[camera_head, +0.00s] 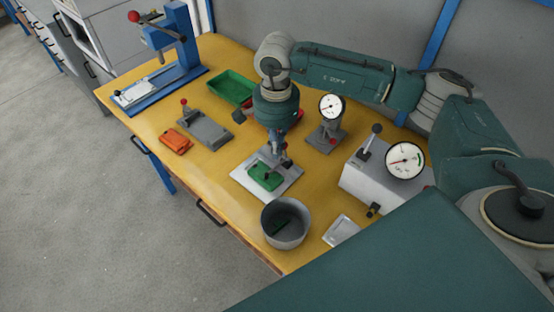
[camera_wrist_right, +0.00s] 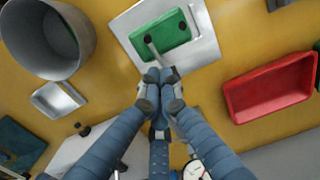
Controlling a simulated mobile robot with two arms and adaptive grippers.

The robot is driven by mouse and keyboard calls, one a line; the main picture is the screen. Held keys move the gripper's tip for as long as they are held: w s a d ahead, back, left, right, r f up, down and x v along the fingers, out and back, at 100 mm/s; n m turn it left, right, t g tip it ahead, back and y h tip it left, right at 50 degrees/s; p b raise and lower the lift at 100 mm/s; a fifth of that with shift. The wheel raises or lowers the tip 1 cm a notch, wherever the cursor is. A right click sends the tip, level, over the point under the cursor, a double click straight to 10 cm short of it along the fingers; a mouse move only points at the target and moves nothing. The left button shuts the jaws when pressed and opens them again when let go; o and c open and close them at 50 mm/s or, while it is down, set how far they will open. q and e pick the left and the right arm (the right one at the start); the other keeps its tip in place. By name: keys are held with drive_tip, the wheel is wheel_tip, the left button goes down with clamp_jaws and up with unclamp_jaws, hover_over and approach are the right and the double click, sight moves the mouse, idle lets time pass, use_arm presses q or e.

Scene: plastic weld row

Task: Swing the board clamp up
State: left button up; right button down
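The green board (camera_head: 264,177) lies on a pale square plate (camera_head: 243,181) near the table's front; both also show in the wrist view, as the green board (camera_wrist_right: 172,34) and the plate (camera_wrist_right: 204,47). The board clamp is a thin grey bar (camera_wrist_right: 152,46) that reaches over the board's edge toward my fingertips. My right gripper (camera_head: 279,157) comes down from above at the board's far side. In the wrist view its fingertips (camera_wrist_right: 160,76) are close together around the bar's near end, which they partly hide. My left gripper is not in view.
A grey round bin (camera_head: 284,224) stands close in front of the plate. A dial gauge stand (camera_head: 329,122) and a grey box with a dial (camera_head: 378,178) stand to the right. A green tray (camera_head: 232,87), a grey fixture (camera_head: 206,130) and a blue press (camera_head: 176,50) are to the left.

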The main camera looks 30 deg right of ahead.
drive_tip(key=shift+d, duration=0.3)
drive_tip(key=shift+w+d+b, duration=0.1)
drive_tip(key=shift+d+b, duration=0.05)
drive_tip(key=shift+b, duration=0.15)
drive_tip(key=shift+d, duration=0.2)
drive_tip(key=shift+w+f, duration=0.1)
drive_tip(key=shift+w+d+b, duration=0.15)
drive_tip(key=shift+d+b, duration=0.2)
drive_tip(key=shift+d, duration=0.05)
